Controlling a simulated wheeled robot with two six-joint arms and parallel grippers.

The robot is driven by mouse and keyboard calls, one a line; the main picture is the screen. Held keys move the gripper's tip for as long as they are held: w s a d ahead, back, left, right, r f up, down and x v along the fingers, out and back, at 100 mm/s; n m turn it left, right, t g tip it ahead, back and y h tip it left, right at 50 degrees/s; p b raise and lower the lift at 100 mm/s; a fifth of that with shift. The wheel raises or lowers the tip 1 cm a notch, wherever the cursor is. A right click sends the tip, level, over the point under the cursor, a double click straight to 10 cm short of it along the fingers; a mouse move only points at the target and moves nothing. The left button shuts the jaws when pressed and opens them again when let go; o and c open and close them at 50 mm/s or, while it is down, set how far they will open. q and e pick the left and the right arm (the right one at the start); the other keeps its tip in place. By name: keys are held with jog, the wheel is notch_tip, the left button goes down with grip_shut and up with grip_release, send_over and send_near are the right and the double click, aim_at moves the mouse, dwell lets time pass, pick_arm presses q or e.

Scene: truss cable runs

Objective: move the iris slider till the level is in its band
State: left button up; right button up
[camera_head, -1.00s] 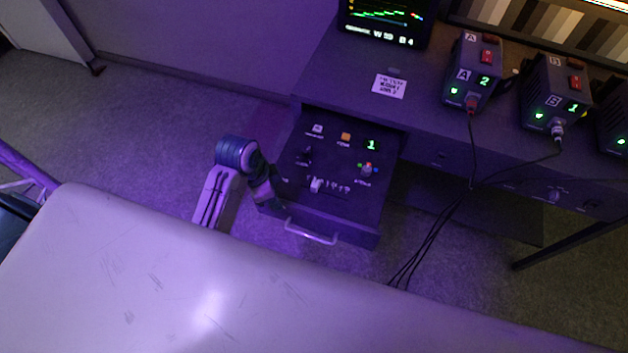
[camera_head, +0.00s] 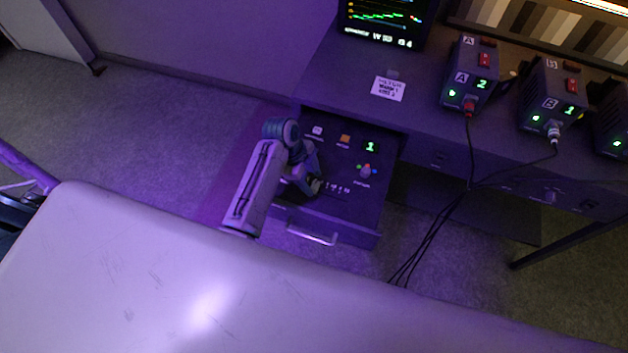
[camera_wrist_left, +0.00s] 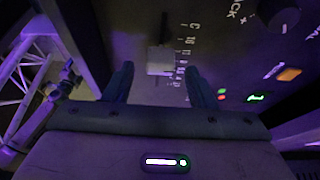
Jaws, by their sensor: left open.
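The iris slider's pale cap (camera_wrist_left: 160,60) stands on the drawer panel beside a printed scale in the left wrist view. My left gripper (camera_wrist_left: 161,82) is open, with one finger on either side of the space just below the cap; I cannot tell whether either finger touches it. In the head view my left gripper (camera_head: 313,186) is over the slider area and largely hides the cap. A monitor (camera_head: 385,14) at the top shows green traces and a line of small text; its band is too small to make out. My right gripper is not in view.
The open drawer (camera_head: 350,215) also holds a knob (camera_head: 366,171), an orange button (camera_head: 345,139) and a green digit display (camera_head: 370,147). Camera boxes A (camera_head: 470,75) and B (camera_head: 553,95) stand on the desk, with cables hanging right of the drawer. A written card (camera_head: 388,88) lies behind it.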

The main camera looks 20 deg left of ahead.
pick_arm(q)
jog(key=shift+x, duration=1.1)
